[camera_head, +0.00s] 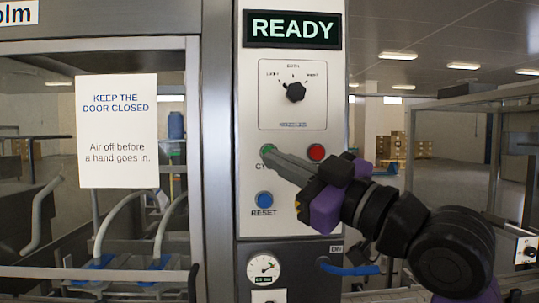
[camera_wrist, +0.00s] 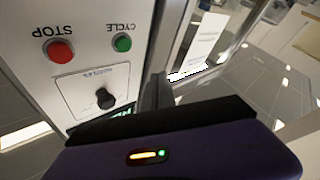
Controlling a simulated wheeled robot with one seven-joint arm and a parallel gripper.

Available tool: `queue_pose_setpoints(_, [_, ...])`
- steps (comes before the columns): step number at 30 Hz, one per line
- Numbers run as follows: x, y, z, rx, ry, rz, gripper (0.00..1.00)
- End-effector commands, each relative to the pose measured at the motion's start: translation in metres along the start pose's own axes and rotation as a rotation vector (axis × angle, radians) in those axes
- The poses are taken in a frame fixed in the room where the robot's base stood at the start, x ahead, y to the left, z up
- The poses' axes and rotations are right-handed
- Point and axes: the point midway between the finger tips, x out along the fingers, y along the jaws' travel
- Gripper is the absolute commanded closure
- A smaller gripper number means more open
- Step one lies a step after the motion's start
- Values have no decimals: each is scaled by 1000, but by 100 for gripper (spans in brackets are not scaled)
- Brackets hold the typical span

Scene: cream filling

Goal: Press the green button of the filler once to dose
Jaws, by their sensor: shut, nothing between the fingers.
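The green button (camera_head: 266,149), labelled CYCLE, sits on the left of the filler's white panel (camera_head: 248,105) in the head view. My gripper (camera_head: 270,157) comes in from the lower right with its grey fingers shut and empty. The fingertips overlap the button's lower right edge in this view, and I cannot tell whether they touch it. In the wrist view the panel is upside down, and the green button (camera_wrist: 122,43) shows uncovered. The filler's display (camera_head: 291,29) reads READY.
A red button (camera_head: 316,152) is right of the green one, behind my gripper. A blue RESET button (camera_head: 264,200) is below. A black selector knob (camera_head: 294,91) is above. A glazed door with a white sign (camera_head: 117,131) is at left, a gauge (camera_head: 263,269) below.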

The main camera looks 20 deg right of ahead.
Motion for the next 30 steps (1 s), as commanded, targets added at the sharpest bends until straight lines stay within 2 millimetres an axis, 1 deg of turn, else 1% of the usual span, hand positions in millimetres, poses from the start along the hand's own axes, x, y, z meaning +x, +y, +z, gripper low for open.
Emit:
queue_pose_setpoints(3, [11, 9, 10, 1, -2, 2, 100])
queue_pose_setpoints(9, [30, 22, 22, 0, -1, 2, 100])
queue_pose_setpoints(15, [43, 32, 32, 0, -1, 1, 100])
queue_pose_setpoints(21, [49, 36, 37, 1, -1, 1, 100])
queue_pose_setpoints(30, [50, 37, 36, 1, 0, 1, 100])
